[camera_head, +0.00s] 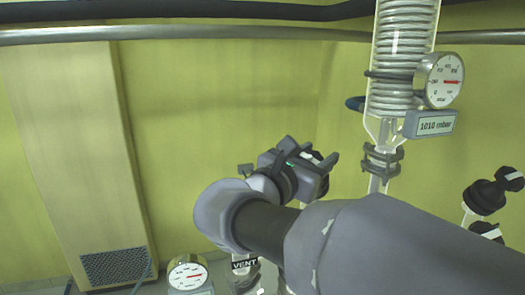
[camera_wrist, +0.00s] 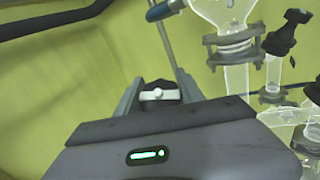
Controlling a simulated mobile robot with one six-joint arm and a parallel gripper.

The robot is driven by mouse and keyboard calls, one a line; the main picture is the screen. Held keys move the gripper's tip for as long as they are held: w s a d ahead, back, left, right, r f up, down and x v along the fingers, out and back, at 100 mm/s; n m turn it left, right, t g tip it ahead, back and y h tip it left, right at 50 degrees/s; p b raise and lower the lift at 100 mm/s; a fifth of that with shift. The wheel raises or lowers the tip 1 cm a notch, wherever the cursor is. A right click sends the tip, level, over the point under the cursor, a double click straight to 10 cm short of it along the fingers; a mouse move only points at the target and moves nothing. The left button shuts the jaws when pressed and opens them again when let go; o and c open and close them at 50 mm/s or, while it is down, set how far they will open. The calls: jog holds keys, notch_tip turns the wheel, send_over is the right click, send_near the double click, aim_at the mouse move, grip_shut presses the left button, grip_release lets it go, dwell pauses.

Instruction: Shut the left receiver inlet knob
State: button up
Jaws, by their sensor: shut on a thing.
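A black knob with a white bar across its face (camera_wrist: 158,95) sits between the fingers of my gripper (camera_wrist: 160,88) in the wrist view. The fingers are shut on its sides, and the white bar lies nearly level in that picture. In the head view my gripper (camera_head: 329,172) is at mid-picture, with a dark piece of the knob (camera_head: 312,156) showing at its jaws. The knob's valve body and any label on it are hidden by the gripper and arm, so I cannot read which knob it is.
A glass column with a metal coil (camera_head: 405,45) and a pressure gauge (camera_head: 438,80) reading 1010 mbar stands right of my gripper. Black knobs (camera_head: 484,196) are farther right. The left is open before a yellow wall.

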jog(key=shift+m+g+h, duration=0.3)
jog(key=shift+m+g, duration=0.1)
jog(key=shift+m, duration=0.1)
jog(key=o, duration=1.4)
notch_tip(320, 180, up, 4)
jog(key=shift+s+f+p, duration=0.1)
jog(key=shift+p, duration=0.8)
jog(key=s+r+p, duration=0.1)
jog(key=s, duration=1.5)
jog(key=shift+s+a+r, duration=0.15)
jog(key=shift+s+a, duration=0.1)
